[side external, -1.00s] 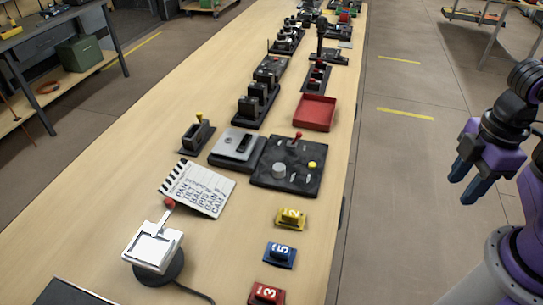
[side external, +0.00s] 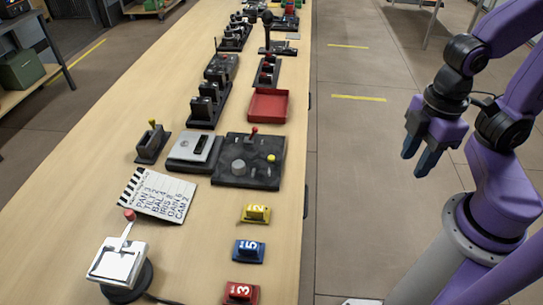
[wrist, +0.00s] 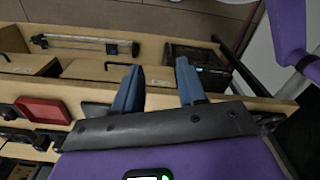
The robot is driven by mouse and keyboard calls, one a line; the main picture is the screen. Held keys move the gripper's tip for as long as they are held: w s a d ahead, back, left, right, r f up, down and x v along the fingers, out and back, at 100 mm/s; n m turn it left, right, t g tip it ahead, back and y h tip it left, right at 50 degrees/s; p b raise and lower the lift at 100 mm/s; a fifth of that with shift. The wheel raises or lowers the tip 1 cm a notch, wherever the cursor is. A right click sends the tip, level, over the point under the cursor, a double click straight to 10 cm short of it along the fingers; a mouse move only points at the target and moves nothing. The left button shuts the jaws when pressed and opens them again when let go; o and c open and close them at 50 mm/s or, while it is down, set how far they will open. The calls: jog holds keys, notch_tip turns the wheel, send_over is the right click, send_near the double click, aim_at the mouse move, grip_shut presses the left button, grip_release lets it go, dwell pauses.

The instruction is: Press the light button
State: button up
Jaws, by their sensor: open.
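No part is clearly labelled as a light button. A black control panel (side external: 258,180) lies on the wooden table, with a yellow button (side external: 272,158), a red-topped lever (side external: 254,130) and a grey knob (side external: 238,166). A white square panel (side external: 118,262) with a red ball-ended lever (side external: 129,214) stands on a round black base at the near left. My gripper (side external: 417,160) is in the air right of the table, well apart from these. In the wrist view its blue fingers (wrist: 158,66) are spread and empty.
Yellow, blue and red numbered blocks (side external: 249,251) line the near right of the table. A clapperboard (side external: 160,194), a grey box (side external: 195,152) and a red tray (side external: 268,105) lie around the black panel. Switch units run along the back. The floor between table and arm is clear.

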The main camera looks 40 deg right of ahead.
grip_shut()
dwell(1.5)
